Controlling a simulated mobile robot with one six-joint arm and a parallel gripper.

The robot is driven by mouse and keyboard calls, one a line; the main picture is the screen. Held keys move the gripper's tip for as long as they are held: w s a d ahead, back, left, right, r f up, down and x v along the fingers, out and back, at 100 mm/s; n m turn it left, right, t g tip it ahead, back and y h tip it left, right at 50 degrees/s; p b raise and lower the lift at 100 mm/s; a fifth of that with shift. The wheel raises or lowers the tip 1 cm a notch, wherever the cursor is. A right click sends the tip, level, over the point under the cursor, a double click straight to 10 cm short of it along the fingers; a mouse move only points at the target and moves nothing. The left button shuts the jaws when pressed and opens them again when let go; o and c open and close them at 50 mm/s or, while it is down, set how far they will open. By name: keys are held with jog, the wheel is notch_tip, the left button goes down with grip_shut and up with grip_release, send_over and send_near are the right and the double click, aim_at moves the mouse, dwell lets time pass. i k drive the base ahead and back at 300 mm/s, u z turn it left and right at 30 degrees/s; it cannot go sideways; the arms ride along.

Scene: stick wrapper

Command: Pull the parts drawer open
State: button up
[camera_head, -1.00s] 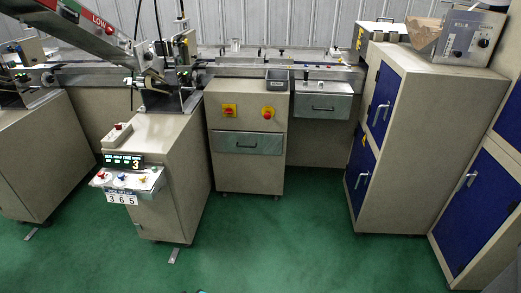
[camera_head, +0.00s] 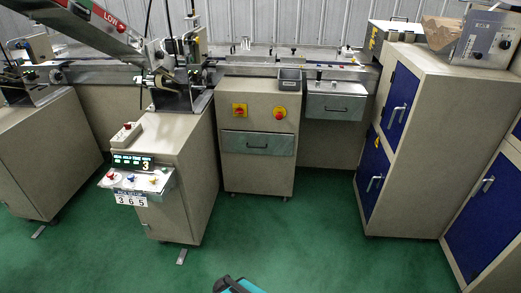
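A grey metal drawer front (camera_head: 257,143) with a small dark handle sits in the beige cabinet in the middle, below a yellow-and-red switch and a red button. It looks shut. A second metal drawer or box front (camera_head: 336,106) with a handle is to its right, under the machine bed, and also looks shut. Which of the two is the parts drawer, I cannot tell. A black and teal part, seemingly of my own arm, shows at the bottom edge, well below and apart from both fronts. No gripper fingers are visible.
Open green floor (camera_head: 310,245) lies in front of the cabinets. A control cabinet (camera_head: 166,180) with a projecting knob panel (camera_head: 138,183) stands left of the middle cabinet. A tall beige cabinet (camera_head: 435,150) with blue doors stands at right.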

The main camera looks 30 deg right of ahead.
aim_at(237, 141)
jog(key=z, duration=0.1)
jog(key=i, duration=1)
jog(key=u, duration=0.05)
